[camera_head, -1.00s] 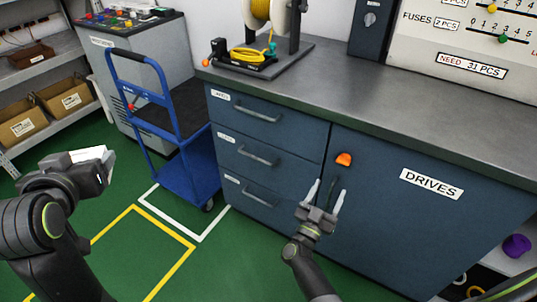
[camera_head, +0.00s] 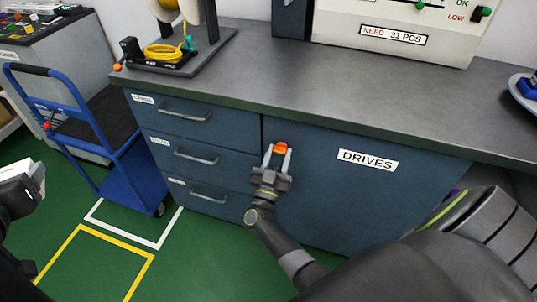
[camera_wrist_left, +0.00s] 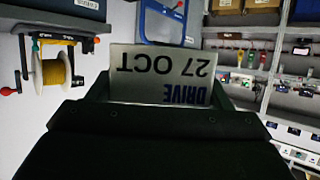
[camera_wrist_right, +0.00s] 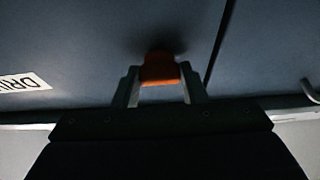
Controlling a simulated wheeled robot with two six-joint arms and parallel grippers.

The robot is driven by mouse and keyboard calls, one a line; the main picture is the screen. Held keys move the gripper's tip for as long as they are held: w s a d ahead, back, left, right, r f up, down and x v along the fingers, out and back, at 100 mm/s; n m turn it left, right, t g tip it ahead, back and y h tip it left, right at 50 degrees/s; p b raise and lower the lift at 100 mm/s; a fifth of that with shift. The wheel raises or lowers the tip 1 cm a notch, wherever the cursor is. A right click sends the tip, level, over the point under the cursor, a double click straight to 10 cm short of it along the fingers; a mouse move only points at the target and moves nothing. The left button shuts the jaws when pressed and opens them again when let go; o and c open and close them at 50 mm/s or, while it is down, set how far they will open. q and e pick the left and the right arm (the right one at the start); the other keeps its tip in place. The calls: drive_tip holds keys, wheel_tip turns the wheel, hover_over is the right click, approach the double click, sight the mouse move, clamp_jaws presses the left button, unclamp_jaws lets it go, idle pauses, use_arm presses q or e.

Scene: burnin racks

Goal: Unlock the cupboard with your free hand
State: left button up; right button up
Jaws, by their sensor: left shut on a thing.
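The cupboard (camera_head: 345,200) is a dark blue door labelled DRIVES under the grey worktop. Its orange latch knob (camera_head: 281,148) is at the door's upper left; it also shows in the right wrist view (camera_wrist_right: 160,70). My right gripper (camera_head: 276,158) is at the knob with its two fingers apart, one on each side of it. I cannot tell whether they touch it. My left gripper (camera_wrist_left: 160,100) is shut on a drive (camera_wrist_left: 160,75), a flat grey piece marked DRIVE 27 OCT.
Drawers (camera_head: 190,155) with bar handles are left of the door. A blue trolley (camera_head: 120,150) stands further left on the green floor. A wire spool stand (camera_head: 180,55) is on the worktop. A plate (camera_head: 522,92) with blue things is at the right.

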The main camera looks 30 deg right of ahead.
drive_tip(key=c, duration=0.4)
drive_tip(key=shift+c, duration=0.2)
